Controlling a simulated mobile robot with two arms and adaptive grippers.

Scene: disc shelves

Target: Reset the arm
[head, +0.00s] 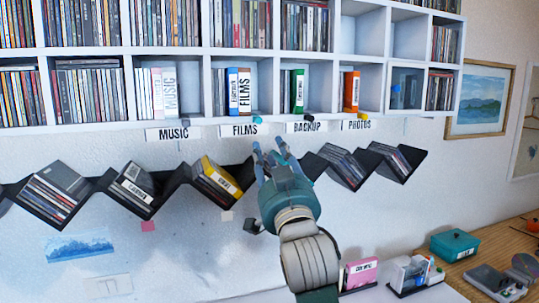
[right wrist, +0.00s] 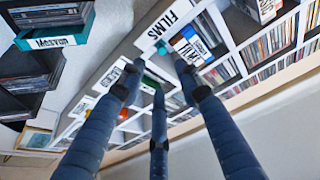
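My right gripper (head: 270,152) is raised in front of the wall, just below the FILMS label (head: 239,130) and in front of the dark zigzag shelf (head: 97,184). Its three fingers are spread apart with nothing between them. In the right wrist view the open fingers (right wrist: 160,76) point up toward the white shelf, with the FILMS label (right wrist: 170,24) beyond the tips. The gripper and forearm hide part of the zigzag shelf. My left gripper is not in view.
The white cubby shelf (head: 190,52) holds many disc cases above labels. A yellow case (head: 218,176) sits in the zigzag shelf. On the table at the lower right are a teal box (head: 455,245), a pink box (head: 360,273) and a white device (head: 414,274).

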